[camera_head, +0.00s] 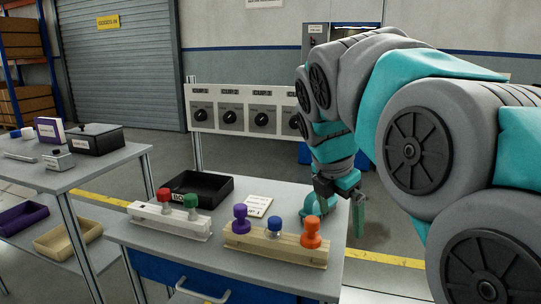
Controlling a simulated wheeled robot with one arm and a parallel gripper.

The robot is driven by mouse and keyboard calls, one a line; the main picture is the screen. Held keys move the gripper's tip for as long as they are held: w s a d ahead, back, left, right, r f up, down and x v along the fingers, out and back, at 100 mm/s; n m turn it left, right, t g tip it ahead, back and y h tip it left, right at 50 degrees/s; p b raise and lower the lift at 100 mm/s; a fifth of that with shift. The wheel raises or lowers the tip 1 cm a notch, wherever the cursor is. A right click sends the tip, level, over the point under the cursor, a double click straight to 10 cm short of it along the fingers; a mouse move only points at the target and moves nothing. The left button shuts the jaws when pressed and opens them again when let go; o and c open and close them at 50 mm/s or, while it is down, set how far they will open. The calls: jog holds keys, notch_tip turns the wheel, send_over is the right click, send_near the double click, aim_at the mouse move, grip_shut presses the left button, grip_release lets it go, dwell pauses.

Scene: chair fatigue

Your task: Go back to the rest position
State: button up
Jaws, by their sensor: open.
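My gripper (340,208) hangs at the end of my grey and teal arm, over the right end of the near table (170,245). It is open, with its fingers spread apart and one green finger on the right, past the table's edge. A rounded teal shape by the left finger is partly covered, and I cannot tell whether it is a finger or a separate thing. I see nothing clearly held. My arm fills the right side of the view.
A wooden block (275,250) holds purple, blue and orange knobs left of my gripper. A white block (168,222) holds red and green knobs. A black tray (232,183) and white card (257,206) lie behind. A dial panel (243,95) stands beyond; a side table (100,158) is left.

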jog(key=s+f+m+g+y, duration=0.1)
jog(key=s+f+m+g, duration=0.1)
jog(key=s+f+m, duration=0.8)
jog(key=s+d+f+m+g+y, duration=0.1)
jog(key=s+f+m+g, duration=0.1)
jog(key=s+f+m, duration=0.8)
jog(key=s+m, duration=0.4)
jog(key=s, duration=0.5)
jog(key=shift+d+f+m+g+y, duration=0.25)
jog(key=shift+f+m+g+y, duration=0.05)
jog(key=shift+f+m, duration=0.1)
